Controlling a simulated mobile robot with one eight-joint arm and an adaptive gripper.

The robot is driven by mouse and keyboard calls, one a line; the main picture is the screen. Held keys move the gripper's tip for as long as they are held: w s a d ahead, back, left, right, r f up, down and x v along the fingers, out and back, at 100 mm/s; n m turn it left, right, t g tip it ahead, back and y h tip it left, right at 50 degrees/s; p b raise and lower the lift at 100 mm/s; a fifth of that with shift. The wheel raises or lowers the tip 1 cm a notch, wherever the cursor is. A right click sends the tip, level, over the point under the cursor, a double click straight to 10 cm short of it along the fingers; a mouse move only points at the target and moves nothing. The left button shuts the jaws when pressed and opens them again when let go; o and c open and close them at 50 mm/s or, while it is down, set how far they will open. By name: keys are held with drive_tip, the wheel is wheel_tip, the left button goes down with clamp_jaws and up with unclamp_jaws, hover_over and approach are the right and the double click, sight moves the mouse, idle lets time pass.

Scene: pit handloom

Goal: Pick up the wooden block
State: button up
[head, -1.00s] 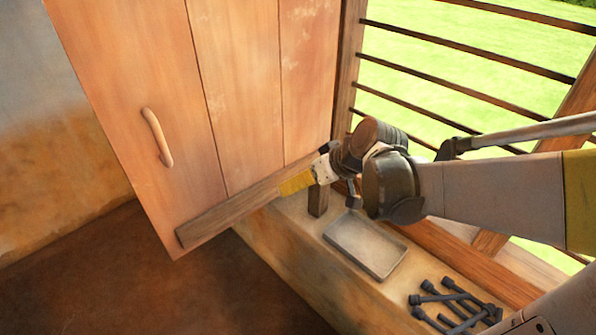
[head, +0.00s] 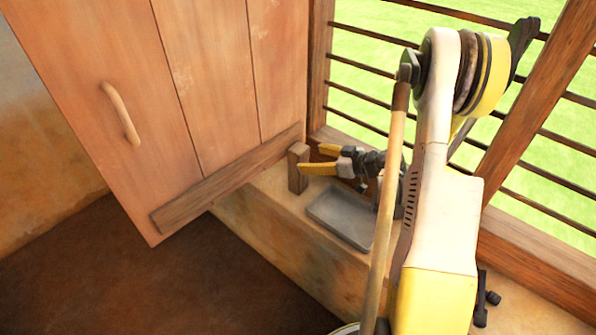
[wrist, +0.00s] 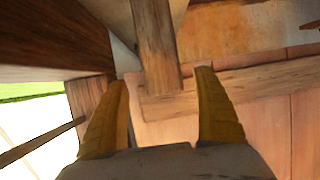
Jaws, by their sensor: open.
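The wooden block (head: 297,172) is a brown upright piece standing on the ledge, close to the door's lower right corner. My gripper (head: 309,158) has yellow fingers, open and empty, just right of the block in the head view and pointing left at it. In the wrist view the block (wrist: 157,45) runs down from the top edge, and its near end shows between the two spread fingertips (wrist: 162,76). A gap shows on both sides of it. I cannot tell whether the fingertips reach past its near face.
A grey tray (head: 342,219) lies on the ledge (head: 290,235) beneath my gripper. A plank (head: 225,180) crosses the bottom of the wooden door (head: 205,90), behind the block. A barred window (head: 375,65) is at right. Dark bolts (head: 484,297) lie partly hidden behind my arm.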

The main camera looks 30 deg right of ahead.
sight(305, 157)
drive_tip(key=b+x, duration=0.2)
drive_tip(key=x, duration=0.4)
drive_tip(key=shift+a, duration=0.15)
drive_tip(key=shift+s, duration=0.1)
drive_tip(key=c, duration=1.5)
